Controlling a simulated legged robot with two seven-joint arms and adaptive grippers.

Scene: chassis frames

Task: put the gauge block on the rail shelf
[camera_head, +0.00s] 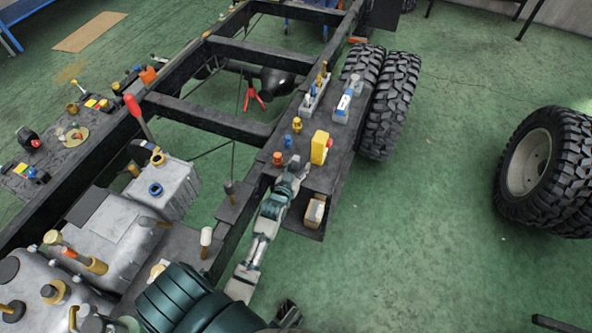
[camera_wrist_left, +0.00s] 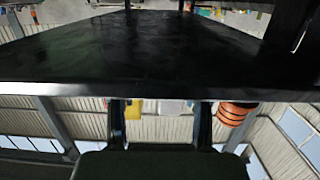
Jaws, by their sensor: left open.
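The dark rail shelf (camera_head: 325,178) sticks out from the outer side of the chassis rail in the head view. A yellow block (camera_head: 320,147) stands upright on its top. I cannot tell for sure which of these is the gauge block. My left gripper (camera_head: 295,168) is open at the shelf's inner edge, left of both blocks. In the left wrist view a black panel (camera_wrist_left: 150,50) fills the upper part, and the open fingers (camera_wrist_left: 160,125) show below its edge with nothing clearly between them.
Orange and blue fittings (camera_head: 278,158) stand near the gripper. A grey tray of tools (camera_head: 314,95) and a white-blue item (camera_head: 343,105) lie farther along. Twin tyres (camera_head: 390,100) stand beyond the shelf. The green floor to the right is free up to a loose wheel (camera_head: 545,170).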

